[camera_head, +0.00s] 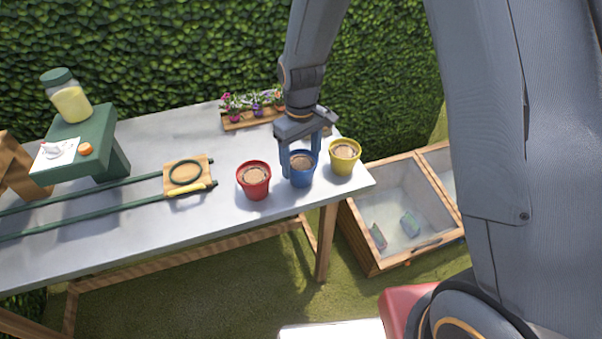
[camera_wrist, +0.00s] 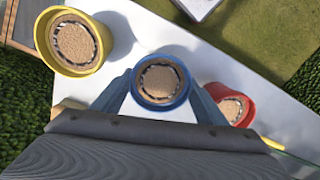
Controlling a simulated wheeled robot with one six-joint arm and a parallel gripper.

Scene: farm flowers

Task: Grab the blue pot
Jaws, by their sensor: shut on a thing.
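The blue pot (camera_head: 301,175), filled with brown soil, stands upright near the right end of the grey table (camera_head: 150,226). My gripper (camera_head: 301,165) reaches down from above and is shut on the blue pot, one finger on each side of it. In the wrist view the blue pot (camera_wrist: 160,101) sits between my two fingers (camera_wrist: 160,98). Whether the pot touches the tabletop is hard to tell.
A red pot (camera_head: 255,186) stands close on the left and a yellow pot (camera_head: 343,163) close on the right. Behind is a flower tray (camera_head: 240,126). A wooden board (camera_head: 200,180) and green rails lie left. A wooden bin (camera_head: 365,255) stands below the table's right end.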

